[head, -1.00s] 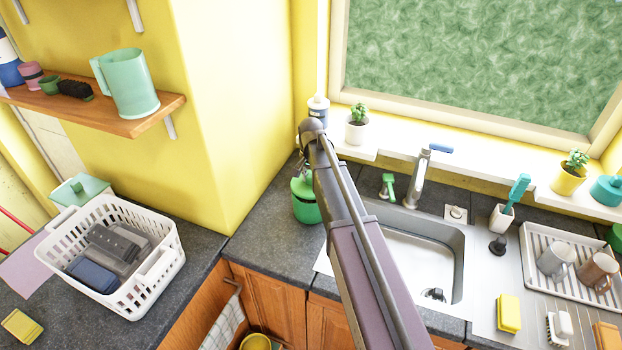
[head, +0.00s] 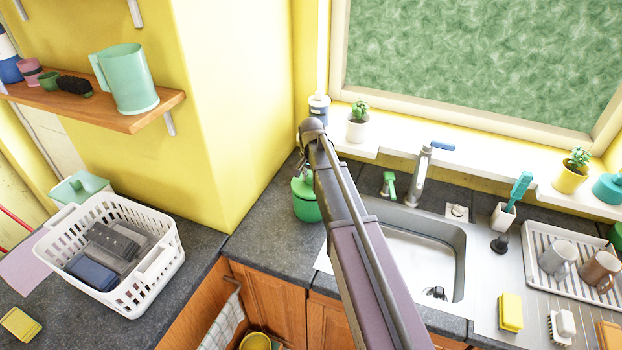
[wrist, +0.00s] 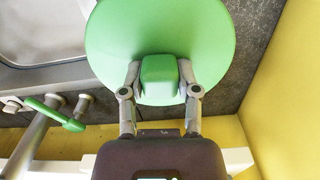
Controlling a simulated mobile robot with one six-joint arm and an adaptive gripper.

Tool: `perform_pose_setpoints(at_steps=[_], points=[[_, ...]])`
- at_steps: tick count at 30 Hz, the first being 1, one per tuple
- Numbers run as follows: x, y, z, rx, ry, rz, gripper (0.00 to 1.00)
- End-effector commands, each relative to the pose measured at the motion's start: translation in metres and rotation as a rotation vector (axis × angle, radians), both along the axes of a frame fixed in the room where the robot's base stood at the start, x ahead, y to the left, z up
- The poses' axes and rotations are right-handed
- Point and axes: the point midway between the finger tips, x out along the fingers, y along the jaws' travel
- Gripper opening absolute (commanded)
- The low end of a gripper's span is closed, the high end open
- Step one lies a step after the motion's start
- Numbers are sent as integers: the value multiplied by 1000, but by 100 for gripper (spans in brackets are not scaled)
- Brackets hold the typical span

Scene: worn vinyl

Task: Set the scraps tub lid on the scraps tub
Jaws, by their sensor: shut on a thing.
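The green scraps tub lid (wrist: 160,25) fills the upper middle of the wrist view. My gripper (wrist: 159,72) is shut on the block-shaped handle of the lid, one finger on each side. In the head view the lid (head: 302,186) is at the top of the green scraps tub (head: 306,210), in the counter corner left of the sink. In the wrist view the lid hides the tub. I cannot tell whether the lid rests fully on the rim.
The sink (head: 425,260) and tap (head: 417,180) are right of the tub. A potted plant (head: 358,125) and a jar (head: 318,110) stand on the sill behind. A white basket (head: 160,265) is on the left counter. Dark counter in front of the tub is clear.

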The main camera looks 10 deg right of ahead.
Motion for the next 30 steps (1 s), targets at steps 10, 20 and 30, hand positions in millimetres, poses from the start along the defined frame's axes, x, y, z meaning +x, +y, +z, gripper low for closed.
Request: perform_pose_setpoints(at_steps=[10,20,30], points=[[0,0,0,0,0,0,0],[0,-1,-3,0,0,-2,0],[0,-1,-6,0,0,-2,0]])
